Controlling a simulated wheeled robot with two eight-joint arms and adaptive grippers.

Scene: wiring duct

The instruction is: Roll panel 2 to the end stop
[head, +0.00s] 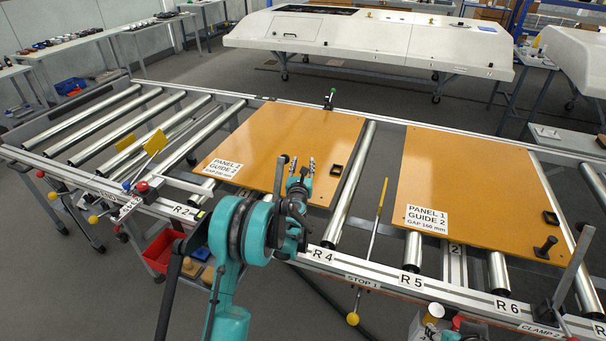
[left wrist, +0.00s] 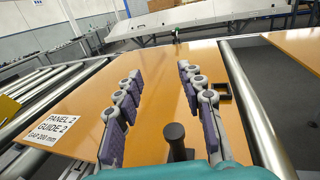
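Panel 2 (head: 265,140) is an orange board lying flat on the rollers, with a white label reading PANEL 2, GUIDE 2. It also fills the middle of the left wrist view (left wrist: 150,85). A black upright knob (left wrist: 176,138) on its near part shows between my left gripper's fingers. My left gripper (head: 297,166) is open over the near right part of the panel, its fingers apart on either side of the knob; I cannot tell whether they touch it. The rail label at the left is partly hidden and seems to read END. My right gripper is not in view.
Panel 1 (head: 470,185), with its own black knob (head: 546,247), lies to the right across a gap. A yellow-tipped lever (head: 378,225) stands in that gap by the STOP 1 label (head: 362,282). Bare rollers (head: 125,120) and a yellow flag (head: 155,142) are at the left.

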